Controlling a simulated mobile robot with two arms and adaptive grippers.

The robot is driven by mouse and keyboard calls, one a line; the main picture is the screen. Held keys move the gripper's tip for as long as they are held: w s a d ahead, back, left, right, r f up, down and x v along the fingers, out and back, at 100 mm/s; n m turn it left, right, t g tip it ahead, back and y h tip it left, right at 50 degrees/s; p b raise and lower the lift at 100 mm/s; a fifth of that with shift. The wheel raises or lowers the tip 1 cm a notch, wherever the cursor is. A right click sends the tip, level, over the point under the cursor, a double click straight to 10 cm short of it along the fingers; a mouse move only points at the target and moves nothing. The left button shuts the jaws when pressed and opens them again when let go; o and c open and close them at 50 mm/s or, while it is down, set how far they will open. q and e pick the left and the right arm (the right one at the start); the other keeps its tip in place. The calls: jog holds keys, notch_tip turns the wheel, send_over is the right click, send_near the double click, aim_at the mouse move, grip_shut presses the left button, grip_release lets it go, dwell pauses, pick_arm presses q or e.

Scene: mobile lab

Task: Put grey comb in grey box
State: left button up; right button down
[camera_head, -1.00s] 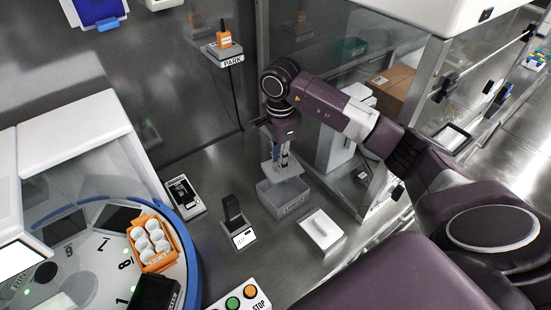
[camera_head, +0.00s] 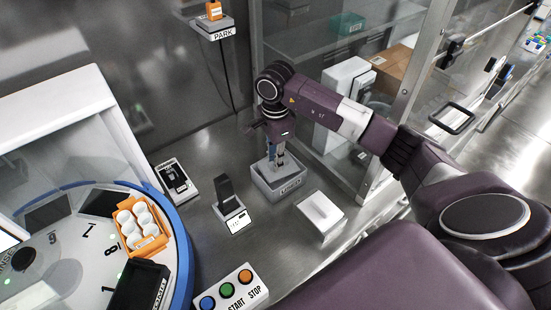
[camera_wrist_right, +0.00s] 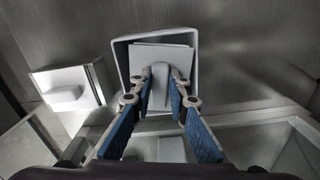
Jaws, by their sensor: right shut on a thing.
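In the wrist view my right gripper (camera_wrist_right: 160,98) is shut on the handle of the grey comb (camera_wrist_right: 163,56). The comb's flat plate lies within the box outline; whether it touches the bottom I cannot tell. In the head view the fingers and box walls mostly hide the comb. My left gripper is not in view.
A white block with a raised ridge (camera_head: 320,213) is just right of the box. A black holder with a small display (camera_head: 229,204) stands to its left. A glass partition (camera_head: 345,165) rises behind and right. A button panel (camera_head: 232,290) is in front.

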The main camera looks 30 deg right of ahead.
jog(key=shift+f, duration=0.15)
jog(key=c, duration=1.8)
grip_release()
jog(key=shift+o, duration=0.2)
